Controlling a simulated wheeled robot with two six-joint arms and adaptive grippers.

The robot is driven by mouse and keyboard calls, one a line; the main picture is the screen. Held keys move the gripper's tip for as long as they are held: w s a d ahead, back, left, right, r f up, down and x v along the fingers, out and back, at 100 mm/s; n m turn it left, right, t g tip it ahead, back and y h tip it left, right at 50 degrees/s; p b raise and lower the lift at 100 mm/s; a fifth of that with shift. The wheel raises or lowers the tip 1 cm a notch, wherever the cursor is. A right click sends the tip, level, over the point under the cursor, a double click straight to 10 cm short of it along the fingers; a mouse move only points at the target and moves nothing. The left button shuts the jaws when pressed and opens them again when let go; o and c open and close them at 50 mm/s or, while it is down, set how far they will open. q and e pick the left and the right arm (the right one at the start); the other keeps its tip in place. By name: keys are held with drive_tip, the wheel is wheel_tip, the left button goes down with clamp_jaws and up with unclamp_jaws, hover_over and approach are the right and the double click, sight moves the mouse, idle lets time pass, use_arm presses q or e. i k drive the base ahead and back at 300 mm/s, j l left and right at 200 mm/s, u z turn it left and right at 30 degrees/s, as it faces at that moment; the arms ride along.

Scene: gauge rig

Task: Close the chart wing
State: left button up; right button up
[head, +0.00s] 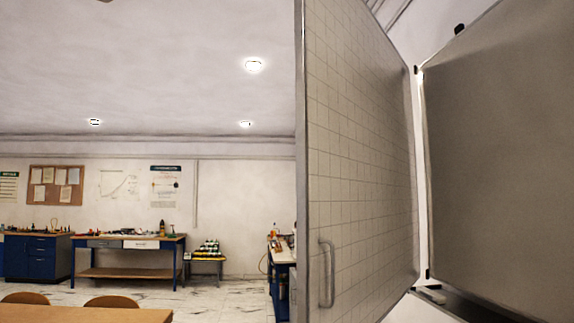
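The chart wing (358,150) is a tall white panel with a printed grid and a grey metal frame. It stands swung out at an angle from the dark grey board (500,160) on the right, with hinges along the edge between them. A vertical metal bar handle (327,273) sits low on the wing, near its free left edge. The lower end of the wing runs out of the picture. Neither of my grippers shows in the head view.
A wooden table (85,314) with two chairs is at the lower left. Workbenches, including one with a wooden top (130,240), stand along the far wall. Tiled floor shows between them.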

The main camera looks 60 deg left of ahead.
sight(358, 248)
drive_tip(key=u, duration=1.25)
